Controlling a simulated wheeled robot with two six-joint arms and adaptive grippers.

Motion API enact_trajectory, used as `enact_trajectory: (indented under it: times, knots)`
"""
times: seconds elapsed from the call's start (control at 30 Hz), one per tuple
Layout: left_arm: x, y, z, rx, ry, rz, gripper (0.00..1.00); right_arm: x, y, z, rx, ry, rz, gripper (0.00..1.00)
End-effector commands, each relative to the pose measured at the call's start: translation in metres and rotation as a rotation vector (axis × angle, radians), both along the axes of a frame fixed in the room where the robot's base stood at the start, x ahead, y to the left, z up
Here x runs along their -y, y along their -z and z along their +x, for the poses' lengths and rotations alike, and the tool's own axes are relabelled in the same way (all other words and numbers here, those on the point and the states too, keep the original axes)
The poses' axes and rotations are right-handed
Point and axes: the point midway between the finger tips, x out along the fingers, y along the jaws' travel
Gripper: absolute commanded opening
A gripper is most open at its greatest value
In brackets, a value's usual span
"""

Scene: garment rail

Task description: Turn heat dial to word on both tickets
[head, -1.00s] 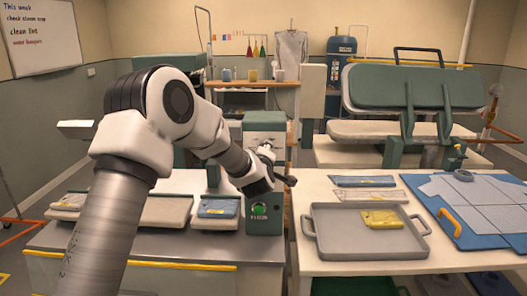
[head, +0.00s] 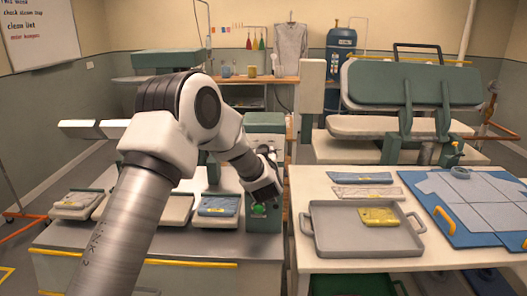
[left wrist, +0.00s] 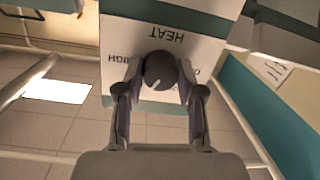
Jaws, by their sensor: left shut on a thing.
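The dark round heat dial (left wrist: 160,70) sits on a white panel (left wrist: 150,105) under the word HEAT, which appears upside down in the left wrist view. My left gripper (left wrist: 160,88) is shut on the dial, one finger on each side. In the head view my left gripper (head: 268,192) is at the green control unit (head: 264,128), hiding the dial. Yellow labels, possibly the tickets, lie on folded cloths; their words are unreadable. My right gripper is out of view.
A green button (head: 259,209) is low on the unit, just below my gripper. Folded blue cloth (head: 218,205) lies left of it. A grey tray (head: 330,240) holding a yellow-labelled item (head: 378,216) is on the right table. A large press (head: 410,87) stands behind.

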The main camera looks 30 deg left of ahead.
Motion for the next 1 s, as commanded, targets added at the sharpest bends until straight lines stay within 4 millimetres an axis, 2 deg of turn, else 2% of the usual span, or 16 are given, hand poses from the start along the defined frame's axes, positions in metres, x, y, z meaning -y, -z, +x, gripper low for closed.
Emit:
enact_trajectory:
  times: [0.3,0.73,0.77,0.8,0.83,1.0]
  knots:
    - [0.0001,0.0002,0.0002,-0.053,0.0,0.084,0.03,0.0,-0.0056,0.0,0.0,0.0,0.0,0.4]
    - [0.0001,0.0005,0.0001,-0.057,0.0,0.094,0.03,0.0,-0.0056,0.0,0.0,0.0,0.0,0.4]
    - [0.0001,0.0005,0.0001,-0.057,0.0,0.094,0.41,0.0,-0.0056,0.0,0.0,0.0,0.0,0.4]
    - [0.0001,0.0005,0.0001,-0.057,0.0,0.094,0.55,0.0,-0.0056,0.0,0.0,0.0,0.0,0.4]
    - [0.0001,0.0005,0.0001,-0.057,0.0,0.094,0.63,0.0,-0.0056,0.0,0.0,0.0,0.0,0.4]
    - [0.0001,0.0004,0.0001,-0.057,0.0,0.094,0.63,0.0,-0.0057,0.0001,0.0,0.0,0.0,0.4]
